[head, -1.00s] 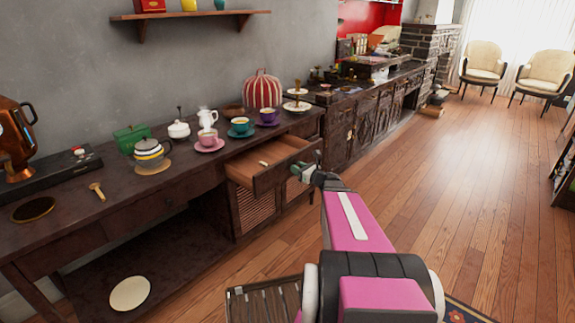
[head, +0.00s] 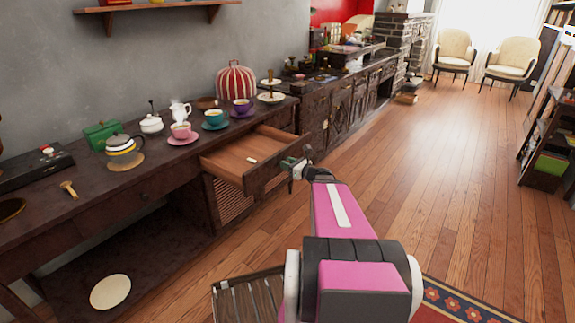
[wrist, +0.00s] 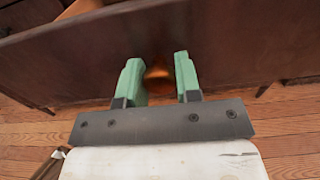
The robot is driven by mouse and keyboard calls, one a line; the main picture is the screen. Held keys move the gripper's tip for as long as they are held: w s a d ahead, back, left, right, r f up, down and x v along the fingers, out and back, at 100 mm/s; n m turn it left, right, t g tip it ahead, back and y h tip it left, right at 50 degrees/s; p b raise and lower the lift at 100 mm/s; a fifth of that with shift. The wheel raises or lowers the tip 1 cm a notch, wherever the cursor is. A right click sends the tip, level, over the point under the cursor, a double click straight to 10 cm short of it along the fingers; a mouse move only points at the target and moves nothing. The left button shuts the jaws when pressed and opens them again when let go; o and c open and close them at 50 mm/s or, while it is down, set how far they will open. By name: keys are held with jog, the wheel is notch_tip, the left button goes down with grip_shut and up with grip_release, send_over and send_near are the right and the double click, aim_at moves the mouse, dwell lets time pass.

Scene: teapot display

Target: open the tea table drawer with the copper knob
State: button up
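The dark wooden tea table drawer (head: 264,178) stands pulled out from the table, and its lighter inside shows. A small pale object (head: 252,160) lies in it. My gripper (head: 293,165) is at the drawer's front. In the wrist view, its two green fingers (wrist: 160,78) stand on either side of the copper knob (wrist: 158,74), against the drawer front (wrist: 235,45). In the head view the knob is hidden by the gripper.
The tea table (head: 45,190) carries several cups, a glass teapot (head: 122,150), a green box (head: 103,134) and a striped red teapot cover (head: 236,82). A slatted wooden item (head: 248,298) and a patterned rug (head: 455,303) are on the floor. Open floor (head: 440,170) lies to the right.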

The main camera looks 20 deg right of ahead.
jog(key=o, duration=0.4)
jog(key=shift+s, duration=0.1)
jog(key=v, duration=1)
jog(key=shift+s+d, duration=0.25)
jog(key=s+a+f+n+g+h, duration=0.2)
jog(key=s+a+n+g+h, duration=0.1)
jog(key=a+n+g, duration=0.2)
jog(key=s+a+f+n+g+h, duration=0.3)
jog(key=a+n+g, duration=0.2)
jog(key=a+n, duration=0.4)
jog(key=s+a+f+n+g+h, duration=0.3)
jog(key=a+n, duration=0.4)
jog(key=n, duration=0.8)
jog(key=shift+s+a+f+g+h, duration=0.15)
jog(key=shift+g+h, duration=0.35)
jog(key=shift+g, duration=0.5)
